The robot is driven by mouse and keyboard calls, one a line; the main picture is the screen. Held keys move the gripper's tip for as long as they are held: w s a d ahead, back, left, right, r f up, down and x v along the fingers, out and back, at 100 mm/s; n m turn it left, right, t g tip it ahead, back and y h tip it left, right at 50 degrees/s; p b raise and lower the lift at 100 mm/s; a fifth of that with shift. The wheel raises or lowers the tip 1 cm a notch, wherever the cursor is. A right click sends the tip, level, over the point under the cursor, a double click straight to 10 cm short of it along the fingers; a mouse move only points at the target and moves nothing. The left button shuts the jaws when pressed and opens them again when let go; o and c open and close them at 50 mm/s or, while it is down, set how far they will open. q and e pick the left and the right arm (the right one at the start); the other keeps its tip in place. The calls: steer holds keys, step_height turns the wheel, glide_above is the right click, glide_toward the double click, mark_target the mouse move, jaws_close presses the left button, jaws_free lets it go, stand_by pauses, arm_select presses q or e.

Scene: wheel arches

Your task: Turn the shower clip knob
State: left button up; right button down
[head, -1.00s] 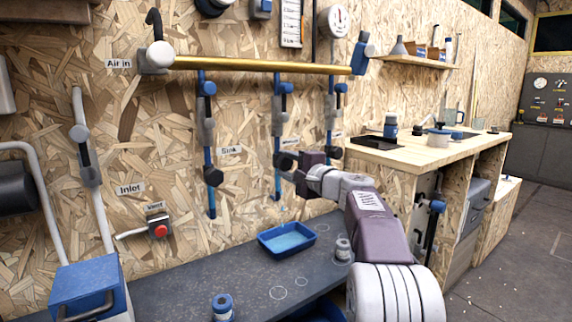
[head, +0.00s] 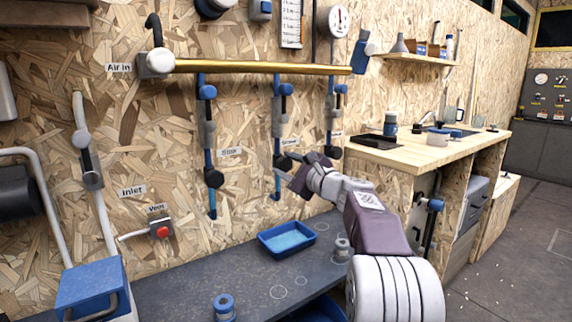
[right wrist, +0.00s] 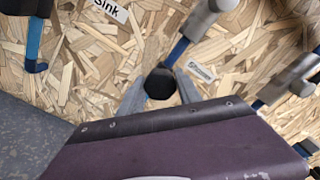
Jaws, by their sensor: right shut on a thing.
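The shower clip knob is a black faceted knob (head: 283,163) on the middle blue pipe (head: 277,183), beneath a grey valve body. A small label, probably reading "Shower", is beside it. My right gripper (head: 287,167) reaches it from the lower right and is shut on it. In the right wrist view the black knob (right wrist: 160,84) sits between the two grey fingertips of my right gripper (right wrist: 160,90), with its front face showing. How far the knob is turned cannot be told. My left gripper is not in view.
Similar blue pipes with black knobs hang on both sides, the sink one (head: 214,179) at left and another (head: 331,151) at right. A brass pipe (head: 260,67) runs above. Below, a grey bench (head: 200,285) holds a blue tray (head: 287,239). A wooden counter (head: 425,152) stands at right.

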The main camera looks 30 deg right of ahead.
stand_by(0.5)
steer(key=c, duration=0.8)
jaws_free()
steer(key=s, duration=0.6)
steer(key=s+p, duration=0.1)
steer(key=s, duration=0.2)
steer(key=shift+d, duration=0.4)
